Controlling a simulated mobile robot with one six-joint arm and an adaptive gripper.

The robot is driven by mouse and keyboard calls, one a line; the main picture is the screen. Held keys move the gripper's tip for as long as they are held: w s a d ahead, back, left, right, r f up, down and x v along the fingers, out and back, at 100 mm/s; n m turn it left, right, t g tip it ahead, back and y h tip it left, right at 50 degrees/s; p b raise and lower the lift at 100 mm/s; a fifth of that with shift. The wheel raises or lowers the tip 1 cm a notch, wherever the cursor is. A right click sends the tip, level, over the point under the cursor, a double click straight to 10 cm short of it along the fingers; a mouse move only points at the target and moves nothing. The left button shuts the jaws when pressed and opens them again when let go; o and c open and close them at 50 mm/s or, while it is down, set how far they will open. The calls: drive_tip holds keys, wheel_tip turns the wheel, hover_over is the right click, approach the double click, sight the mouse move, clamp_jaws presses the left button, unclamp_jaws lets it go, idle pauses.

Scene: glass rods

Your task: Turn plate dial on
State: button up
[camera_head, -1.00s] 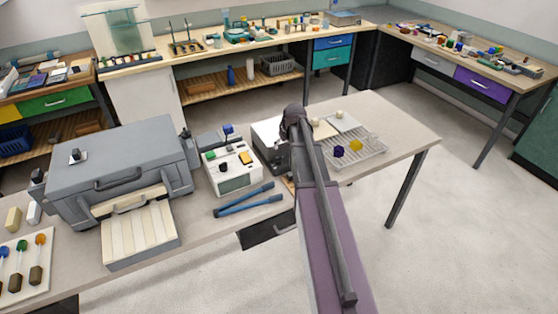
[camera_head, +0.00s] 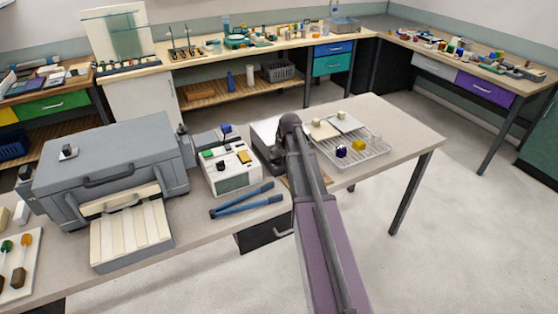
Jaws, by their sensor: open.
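No dial clearly marked as the plate dial can be made out. A low unit with a pale top and dark front (camera_head: 262,140) stands on the near bench, partly hidden by my arm; it may be the plate, but I cannot tell. Left of it, a white control box (camera_head: 238,180) has a green button, a yellow button and a dark knob (camera_head: 224,166). My arm reaches up from the bottom over the bench edge and ends, as seen, in a dark joint by the low unit. My gripper does not show; it is hidden behind the arm or out of frame.
A large grey machine (camera_head: 100,165) with a cream ribbed tray fills the bench's left. Blue-handled pliers (camera_head: 240,202) lie at the front edge. A wire rack (camera_head: 375,155) with purple and yellow pieces stands right of my arm. The bench's right end is clear.

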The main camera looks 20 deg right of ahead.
drive_tip(key=shift+b+x, duration=0.65)
drive_tip(key=shift+x, duration=0.4)
drive_tip(key=shift+c, duration=0.2)
clamp_jaws()
